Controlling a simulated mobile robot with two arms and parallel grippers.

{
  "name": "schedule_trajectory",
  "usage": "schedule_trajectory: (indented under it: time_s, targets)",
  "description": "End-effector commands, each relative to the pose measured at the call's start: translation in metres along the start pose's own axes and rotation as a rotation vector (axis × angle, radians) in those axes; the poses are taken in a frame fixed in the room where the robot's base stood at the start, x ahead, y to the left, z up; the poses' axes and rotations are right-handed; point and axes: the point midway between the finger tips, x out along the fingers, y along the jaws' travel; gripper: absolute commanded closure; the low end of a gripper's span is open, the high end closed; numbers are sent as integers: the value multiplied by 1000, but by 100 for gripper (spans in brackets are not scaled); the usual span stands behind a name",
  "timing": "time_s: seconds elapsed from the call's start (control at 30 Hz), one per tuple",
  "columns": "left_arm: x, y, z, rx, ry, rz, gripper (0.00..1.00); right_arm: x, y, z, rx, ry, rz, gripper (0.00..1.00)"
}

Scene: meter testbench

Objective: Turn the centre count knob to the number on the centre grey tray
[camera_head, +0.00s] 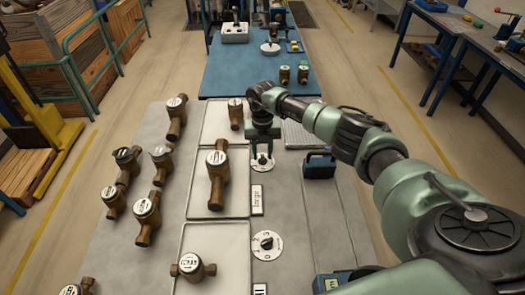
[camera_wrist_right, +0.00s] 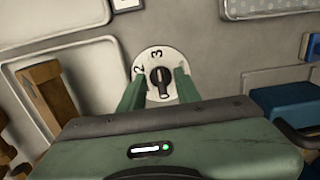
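The centre count knob is a black knob (camera_wrist_right: 160,82) on a white dial (camera_head: 263,162) beside the centre grey tray (camera_head: 196,198). In the right wrist view the numbers 2 and 3 show on the dial, and the knob's pale mark is at its upper end, towards the 3. The lower dial is hidden. My right gripper (camera_head: 262,132) is over this dial. Its two green fingers (camera_wrist_right: 160,92) stand apart on either side of the knob, with small gaps visible. One brass meter (camera_head: 217,172) lies on the centre tray. My left gripper is not in view.
A nearer dial (camera_head: 267,245) sits beside the near tray (camera_head: 234,280), which holds one meter (camera_head: 193,266). The far tray (camera_head: 212,118) also holds one meter (camera_head: 236,112). Several meters stand left of the trays. A blue box (camera_head: 319,166) stands right of the gripper.

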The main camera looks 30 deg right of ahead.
Motion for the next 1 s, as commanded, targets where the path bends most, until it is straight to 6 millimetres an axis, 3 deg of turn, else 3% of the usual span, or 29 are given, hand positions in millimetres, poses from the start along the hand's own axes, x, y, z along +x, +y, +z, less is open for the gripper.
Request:
schedule_trajectory:
  time_s: [0.33, 0.43, 0.47, 1.0]
  targets:
    - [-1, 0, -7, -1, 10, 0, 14, 6, 0, 0, -1, -1, 0, 67]
    - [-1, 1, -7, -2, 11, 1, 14, 6, 0, 0, 0, -1, 0, 95]
    - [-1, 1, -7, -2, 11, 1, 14, 6, 0, 0, 0, -1, 0, 100]
    - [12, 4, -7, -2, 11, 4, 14, 8, 0, 1, -101, -3, 1, 100]
